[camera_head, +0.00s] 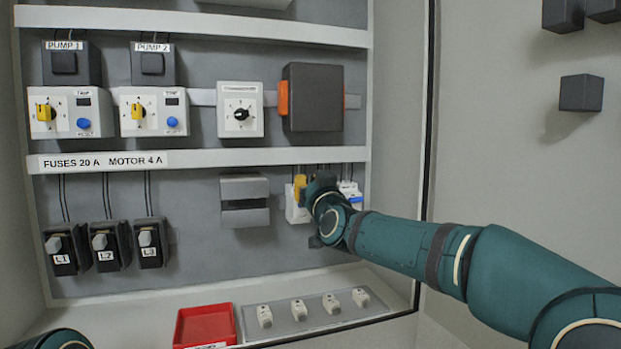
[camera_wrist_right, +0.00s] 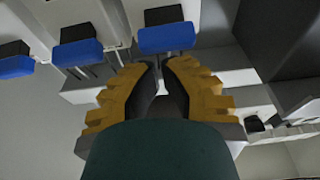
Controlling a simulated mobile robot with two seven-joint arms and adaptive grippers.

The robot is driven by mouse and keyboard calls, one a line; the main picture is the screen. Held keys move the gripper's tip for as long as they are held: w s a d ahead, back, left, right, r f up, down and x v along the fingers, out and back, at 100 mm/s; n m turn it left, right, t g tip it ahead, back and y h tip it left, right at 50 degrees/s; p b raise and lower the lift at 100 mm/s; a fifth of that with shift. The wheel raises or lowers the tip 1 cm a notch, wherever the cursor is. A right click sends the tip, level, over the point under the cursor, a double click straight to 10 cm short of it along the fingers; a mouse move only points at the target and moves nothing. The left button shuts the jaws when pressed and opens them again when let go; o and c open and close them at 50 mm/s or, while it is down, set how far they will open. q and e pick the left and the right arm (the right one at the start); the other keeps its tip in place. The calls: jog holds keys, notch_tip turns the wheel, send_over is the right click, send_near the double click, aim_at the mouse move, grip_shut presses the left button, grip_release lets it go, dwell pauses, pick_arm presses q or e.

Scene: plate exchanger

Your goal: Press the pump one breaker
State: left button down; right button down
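The pump 1 breaker (camera_head: 71,112) is a white box with a yellow knob and a blue button, at the upper left of the head view. A dark block (camera_head: 66,63) labelled PUMP 1 sits above it. My right gripper (camera_head: 303,188) is far from it, at the lower right of the panel. It is in front of a white device (camera_head: 297,207) and partly hides it. In the wrist view the yellow fingers (camera_wrist_right: 163,66) nearly meet, with a thin white part visible in the narrow gap. Whether they grip it is unclear. My left gripper is outside the view.
Blue-faced switches (camera_wrist_right: 167,38) are close ahead in the wrist view. The Pump 2 breaker (camera_head: 153,112), a white dial (camera_head: 240,109) and a dark box (camera_head: 313,97) share the upper row. Black fuse holders (camera_head: 106,245), a red tray (camera_head: 205,326) and a grey plate (camera_head: 283,326) are lower.

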jog(key=shift+s+d+f, duration=0.15)
jog(key=shift+s+f, duration=0.3)
jog(key=shift+f, duration=0.4)
